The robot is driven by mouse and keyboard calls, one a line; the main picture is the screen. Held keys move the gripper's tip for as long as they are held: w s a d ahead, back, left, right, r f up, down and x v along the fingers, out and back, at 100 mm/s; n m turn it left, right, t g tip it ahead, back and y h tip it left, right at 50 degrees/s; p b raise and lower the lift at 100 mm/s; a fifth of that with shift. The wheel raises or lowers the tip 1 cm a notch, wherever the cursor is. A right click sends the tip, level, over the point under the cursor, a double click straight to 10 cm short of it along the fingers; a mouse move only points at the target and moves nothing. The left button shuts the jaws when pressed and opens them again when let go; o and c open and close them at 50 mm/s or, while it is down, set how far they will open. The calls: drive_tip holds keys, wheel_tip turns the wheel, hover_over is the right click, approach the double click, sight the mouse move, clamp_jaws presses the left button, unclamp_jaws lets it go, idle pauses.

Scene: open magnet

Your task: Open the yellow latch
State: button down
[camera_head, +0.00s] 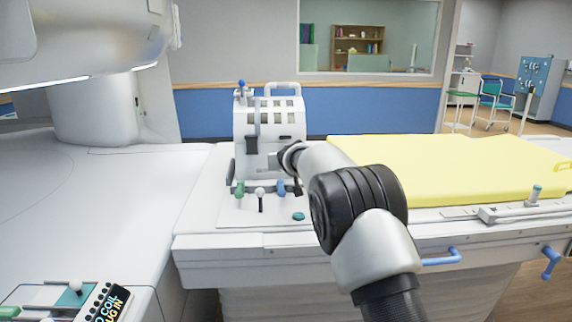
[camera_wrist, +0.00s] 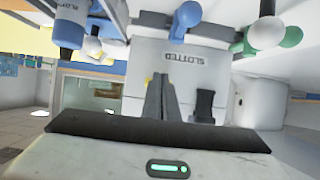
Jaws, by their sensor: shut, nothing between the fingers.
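A white box-shaped device (camera_head: 268,119) with a top handle stands on the bench, and its face marked "SLOTTED" (camera_wrist: 184,56) fills the middle of the wrist view. A small yellow piece (camera_wrist: 148,79), possibly the yellow latch, shows at the left of my fingers, mostly hidden by them. In the head view my arm hides that part of the device. My gripper (camera_wrist: 163,78) is shut and empty, its fingers pointing at the device's face. I cannot tell whether they touch it. A black latch (camera_wrist: 203,105) sits right of the fingers; it also shows in the head view (camera_head: 252,145).
Knobbed levers stand at the device's foot, green (camera_head: 239,188), white (camera_head: 260,192) and blue (camera_head: 281,186). A teal button (camera_head: 298,216) is close by. A yellow pad (camera_head: 450,168) covers the bench to the right. The white surface (camera_head: 90,220) at left is mostly clear.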

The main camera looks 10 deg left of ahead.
drive_tip(key=shift+w, duration=0.1)
drive_tip(key=shift+w+p, duration=0.15)
drive_tip(key=shift+p, duration=0.25)
drive_tip(key=shift+w+a+r+p, duration=0.2)
drive_tip(key=shift+w+p, duration=0.3)
drive_tip(key=shift+p, duration=0.4)
drive_tip(key=shift+r, duration=0.2)
